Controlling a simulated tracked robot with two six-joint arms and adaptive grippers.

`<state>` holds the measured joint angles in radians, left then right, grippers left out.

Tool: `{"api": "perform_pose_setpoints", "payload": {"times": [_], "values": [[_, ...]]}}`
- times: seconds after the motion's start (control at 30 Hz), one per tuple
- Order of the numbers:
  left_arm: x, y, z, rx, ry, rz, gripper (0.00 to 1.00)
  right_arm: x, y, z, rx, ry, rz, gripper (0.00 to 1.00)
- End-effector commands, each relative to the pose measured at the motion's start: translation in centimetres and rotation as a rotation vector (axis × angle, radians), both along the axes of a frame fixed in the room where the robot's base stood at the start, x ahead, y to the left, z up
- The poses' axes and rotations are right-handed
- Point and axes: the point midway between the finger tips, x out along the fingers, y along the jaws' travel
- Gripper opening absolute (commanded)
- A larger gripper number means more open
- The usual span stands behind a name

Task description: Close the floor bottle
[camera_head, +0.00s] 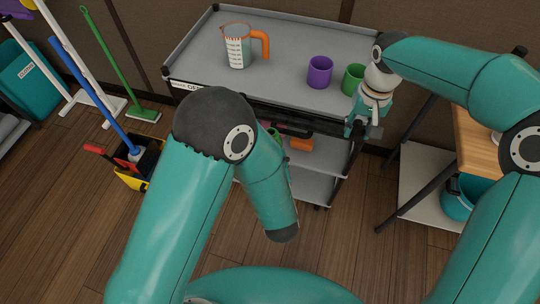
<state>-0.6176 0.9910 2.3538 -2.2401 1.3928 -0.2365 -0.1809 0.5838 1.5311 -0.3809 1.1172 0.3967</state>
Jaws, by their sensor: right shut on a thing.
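I cannot make out a floor bottle in the head view. My right gripper (362,124) points down at the right front corner of the grey cart (200,72), just in front of a green cup (353,77). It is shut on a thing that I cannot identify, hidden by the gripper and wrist. My left arm bends down in front of the cart, and its gripper does not show. An orange object (301,144) lies on the cart's lower level, partly hidden, with a bit of green beside it.
A measuring jug (237,52) with an orange handle and a purple cup (320,72) stand on the cart top. A mop bucket (136,165) and a green broom (143,114) are at left. A wooden table (478,140) and a teal bucket (458,203) are at right.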

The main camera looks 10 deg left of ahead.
Motion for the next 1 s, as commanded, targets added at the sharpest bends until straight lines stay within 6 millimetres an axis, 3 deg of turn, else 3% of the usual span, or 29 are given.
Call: {"api": "perform_pose_setpoints", "payload": {"times": [0.2, 0.5, 0.7, 1.0], "values": [[0.0, 0.0, 0.0, 0.000, -0.001, 0.000, 0.00, -0.2, 7.5, 5.0, 0.002, -0.006, 0.105, 0.24], [0.0, 0.0, 0.0, 0.000, -0.001, 0.000, 0.00, -2.1, 16.8, 9.6, 0.003, -0.002, 0.267, 0.24], [0.0, 0.0, 0.0, 0.000, -0.001, 0.001, 0.00, -3.7, 20.0, 10.5, 0.003, -0.002, 0.339, 0.24], [0.0, 0.0, 0.0, 0.000, -0.001, 0.001, 0.00, -4.1, 20.7, 10.7, 0.005, -0.001, 0.356, 0.24]]}}
